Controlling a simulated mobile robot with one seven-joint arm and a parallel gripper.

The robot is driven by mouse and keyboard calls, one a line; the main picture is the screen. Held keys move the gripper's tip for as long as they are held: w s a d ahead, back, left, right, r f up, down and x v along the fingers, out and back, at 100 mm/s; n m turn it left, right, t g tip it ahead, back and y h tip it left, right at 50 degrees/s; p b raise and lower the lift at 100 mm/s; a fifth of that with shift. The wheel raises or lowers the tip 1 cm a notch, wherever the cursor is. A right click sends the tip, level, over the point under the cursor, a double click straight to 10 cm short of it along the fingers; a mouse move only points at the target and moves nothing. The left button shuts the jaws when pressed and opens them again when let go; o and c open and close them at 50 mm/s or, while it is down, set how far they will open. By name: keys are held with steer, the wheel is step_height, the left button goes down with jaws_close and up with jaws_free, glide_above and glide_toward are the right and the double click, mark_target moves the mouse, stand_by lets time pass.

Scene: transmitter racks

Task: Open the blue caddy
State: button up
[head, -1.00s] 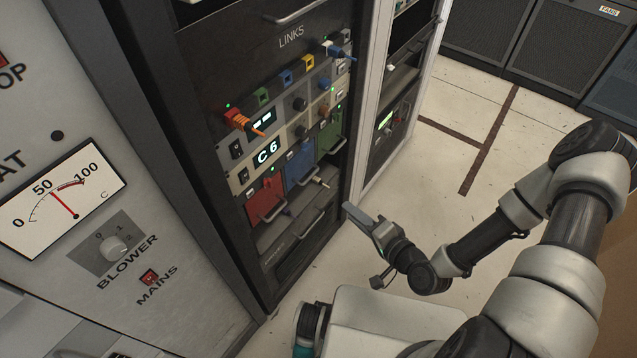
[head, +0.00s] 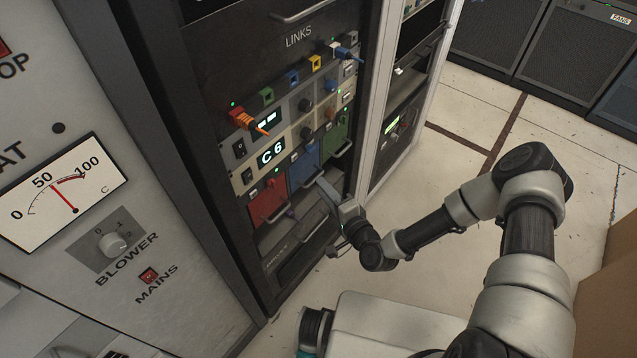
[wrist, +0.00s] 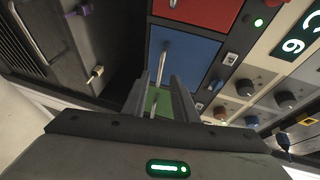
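The blue caddy (head: 303,166) sits in the LINKS rack between the red caddy (head: 268,200) and the green caddy (head: 334,135). In the wrist view the blue caddy (wrist: 190,58) has a flat front, flush with its neighbours, with a metal bar handle (wrist: 161,64). My gripper (head: 323,186) is in front of the rack, its fingers pointing at the caddy row. In the wrist view my gripper (wrist: 158,88) has its fingers apart with nothing held. The handle's near end appears close to the fingertips; contact cannot be told. The green caddy (wrist: 158,103) shows between the fingers.
Knobs and switches (wrist: 240,88) and the C6 display (head: 270,153) line the panel above the caddies. An orange plug (head: 247,120) sticks out there. Open floor (head: 465,110) lies to the right.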

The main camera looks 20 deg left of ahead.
steer(key=shift+x, duration=2)
jaws_close()
